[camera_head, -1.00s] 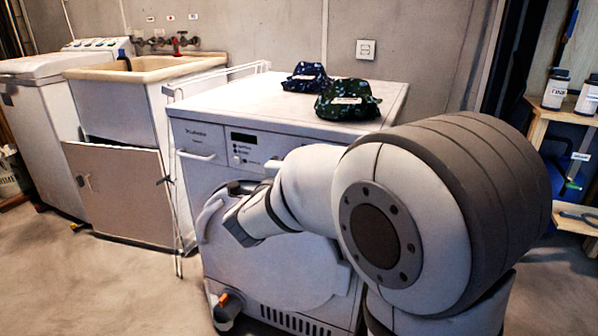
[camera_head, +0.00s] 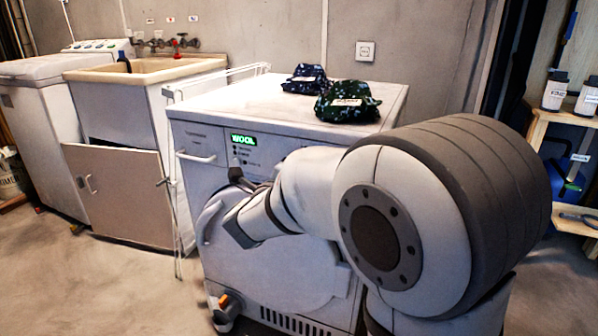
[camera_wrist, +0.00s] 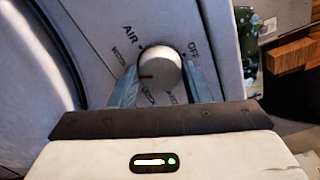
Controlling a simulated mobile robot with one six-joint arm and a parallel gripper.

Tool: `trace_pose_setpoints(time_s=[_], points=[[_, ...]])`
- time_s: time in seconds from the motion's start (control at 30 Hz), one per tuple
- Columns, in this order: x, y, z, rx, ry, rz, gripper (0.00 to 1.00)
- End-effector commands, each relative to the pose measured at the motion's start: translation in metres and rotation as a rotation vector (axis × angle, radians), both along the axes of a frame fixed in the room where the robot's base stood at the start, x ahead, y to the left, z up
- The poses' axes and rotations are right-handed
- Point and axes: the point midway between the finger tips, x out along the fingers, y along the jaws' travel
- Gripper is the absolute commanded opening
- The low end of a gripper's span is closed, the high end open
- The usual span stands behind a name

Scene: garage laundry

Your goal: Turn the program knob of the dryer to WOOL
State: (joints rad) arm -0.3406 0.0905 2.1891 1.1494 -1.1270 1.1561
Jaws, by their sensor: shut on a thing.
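The white dryer (camera_head: 200,178) stands in the middle of the head view, its small display (camera_head: 243,140) lit green and reading WOOL. In the wrist view the round pale program knob (camera_wrist: 163,66) sits on the dryer's front, with a short red mark on its left side. Printed labels ring it; AIR and OFF are readable, the others are tilted and hard to read. My gripper (camera_wrist: 163,78) is shut on the knob, one finger on each side. In the head view my arm hides the knob and the fingers.
A dark blue cloth bundle (camera_head: 308,79) and a dark green one (camera_head: 347,102) lie on the dryer top. The round dryer door is left of the knob. A sink cabinet (camera_head: 125,195) stands left, a wooden shelf (camera_head: 563,113) with bottles right. Floor at front left is clear.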

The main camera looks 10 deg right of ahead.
Motion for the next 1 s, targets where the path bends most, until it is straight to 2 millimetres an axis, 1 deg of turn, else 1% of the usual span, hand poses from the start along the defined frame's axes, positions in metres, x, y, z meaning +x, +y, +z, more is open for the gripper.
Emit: trace_pose_setpoints(time_s=[0.03, 0.23, 0.27, 0.5, 0.53, 0.73, 0.83, 0.93, 1.0], points=[[-0.002, -0.003, -0.003, 0.002, 0.004, -0.009, 0.21], [-0.001, -0.003, -0.003, 0.002, 0.005, -0.009, 0.21], [-0.001, -0.003, -0.003, 0.002, 0.005, -0.009, 0.44], [-0.001, -0.001, -0.002, 0.0, 0.003, -0.004, 0.64], [-0.001, -0.001, -0.002, 0.0, 0.003, -0.003, 0.65], [-0.001, 0.0, -0.001, -0.001, 0.002, -0.002, 0.65], [-0.004, 0.003, 0.0, 0.0, 0.001, 0.0, 0.65], [-0.015, 0.011, 0.002, 0.0, 0.002, 0.003, 0.65], [-0.025, 0.019, 0.002, -0.001, 0.003, 0.004, 0.65]])
